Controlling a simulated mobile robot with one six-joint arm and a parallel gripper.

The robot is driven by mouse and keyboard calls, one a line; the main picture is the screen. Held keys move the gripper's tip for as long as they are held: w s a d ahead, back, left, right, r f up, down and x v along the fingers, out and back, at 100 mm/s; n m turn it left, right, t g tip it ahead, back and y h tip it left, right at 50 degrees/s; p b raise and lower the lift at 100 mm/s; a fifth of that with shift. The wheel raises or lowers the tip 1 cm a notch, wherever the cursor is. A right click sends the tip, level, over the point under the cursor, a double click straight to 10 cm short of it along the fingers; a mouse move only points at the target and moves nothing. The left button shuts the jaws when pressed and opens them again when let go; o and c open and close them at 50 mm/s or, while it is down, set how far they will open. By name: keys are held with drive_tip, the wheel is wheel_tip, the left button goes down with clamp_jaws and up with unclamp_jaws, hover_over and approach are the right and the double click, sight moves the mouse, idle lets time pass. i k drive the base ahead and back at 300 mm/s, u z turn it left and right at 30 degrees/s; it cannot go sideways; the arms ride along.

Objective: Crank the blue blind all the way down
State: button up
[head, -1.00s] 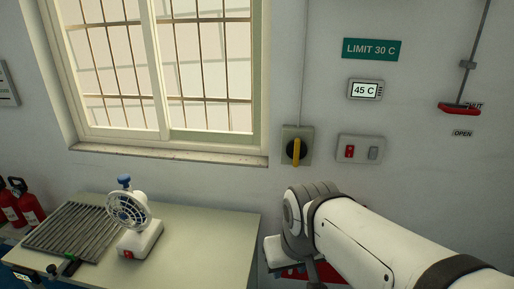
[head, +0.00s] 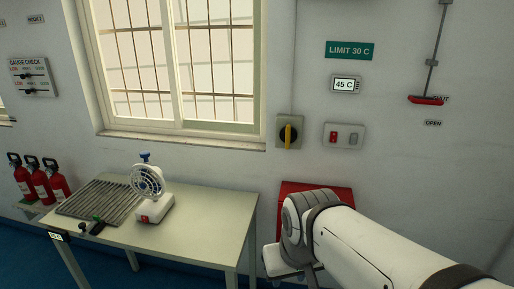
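No blue blind shows in view. The window (head: 185,128) has a cream frame, and its panes with thin bars are uncovered in the part I see; its top is cut off. To its right, a grey wall box with a yellow handle (head: 288,133) has a thin line running up the wall from it; the handle stands upright. I cannot tell whether this is the blind's crank. My gripper (head: 286,275) is at the bottom, below my white arm's wrist, well below and apart from the box. Its fingers are mostly hidden or cut off.
A table (head: 205,207) below the window carries a small white fan (head: 148,181) and a slatted rack (head: 98,198). Red extinguishers (head: 40,182) stand at left. A red panel (head: 345,195) is behind my arm. A two-button switch plate (head: 344,136) and a red-handled lever (head: 426,100) are on the wall.

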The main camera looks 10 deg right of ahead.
sight(288, 134)
drive_tip(key=u, duration=0.05)
drive_tip(key=k, duration=0.7)
drive_tip(key=z, duration=0.45)
drive_tip(key=i, duration=1)
drive_tip(key=u, duration=0.05)
drive_tip(key=k, duration=0.5)
drive_tip(key=z, duration=0.85)
drive_tip(key=i, duration=1.45)
drive_tip(key=u, duration=0.5)
